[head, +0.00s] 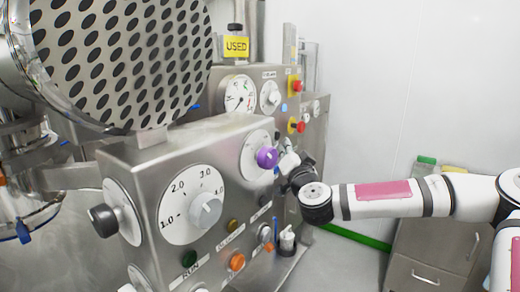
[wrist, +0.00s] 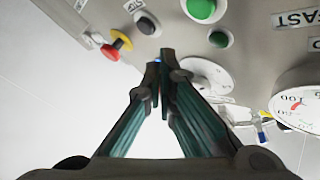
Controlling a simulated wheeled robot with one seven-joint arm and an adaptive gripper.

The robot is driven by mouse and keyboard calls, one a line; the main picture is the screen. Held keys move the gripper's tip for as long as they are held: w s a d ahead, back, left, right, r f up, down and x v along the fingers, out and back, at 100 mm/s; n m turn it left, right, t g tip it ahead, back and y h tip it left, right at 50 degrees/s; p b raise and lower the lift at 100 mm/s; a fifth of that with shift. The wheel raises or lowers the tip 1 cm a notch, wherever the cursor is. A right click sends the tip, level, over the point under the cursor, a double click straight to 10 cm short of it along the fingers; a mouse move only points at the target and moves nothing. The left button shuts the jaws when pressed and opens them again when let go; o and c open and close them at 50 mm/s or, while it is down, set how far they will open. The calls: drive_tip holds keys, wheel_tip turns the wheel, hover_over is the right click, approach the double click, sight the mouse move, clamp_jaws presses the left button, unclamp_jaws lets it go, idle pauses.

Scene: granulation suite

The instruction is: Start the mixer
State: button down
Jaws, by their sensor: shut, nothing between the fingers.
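A steel control panel (head: 150,165) fills the front of the head view. It carries a numbered dial with a grey knob (head: 205,209), a purple knob (head: 267,157), a dark green button (head: 189,258) above a label that seems to read RUN, and an orange button (head: 237,262). My gripper (head: 287,162) is just right of the purple knob in the picture; its fingers are hard to make out there. In the wrist view my gripper's fingers (wrist: 163,58) are shut and empty, with tips in front of a panel face bearing green buttons (wrist: 202,9). Contact cannot be told.
Behind stands another panel with a gauge (head: 239,94), red stop buttons (head: 297,86) and a yellow USED tag (head: 236,46). The wrist view shows a red and yellow stop button (wrist: 110,50) and a black button (wrist: 147,24). A drawer cabinet (head: 430,255) stands at lower right.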

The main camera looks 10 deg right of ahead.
drive_tip(key=shift+w+a+b, duration=0.4)
drive_tip(key=shift+w+a, duration=1.25)
drive_tip(key=shift+w, duration=0.05)
drive_tip(key=shift+a, duration=0.1)
drive_tip(key=shift+w+a, duration=0.2)
drive_tip(key=shift+w, duration=0.05)
drive_tip(key=shift+w+a, duration=0.35)
idle(1.0)
drive_tip(key=shift+s+d+p, duration=0.15)
drive_tip(key=shift+p, duration=0.25)
drive_tip(key=shift+s+d+p, duration=0.45)
drive_tip(key=shift+s, duration=0.05)
drive_tip(key=shift+d, duration=0.1)
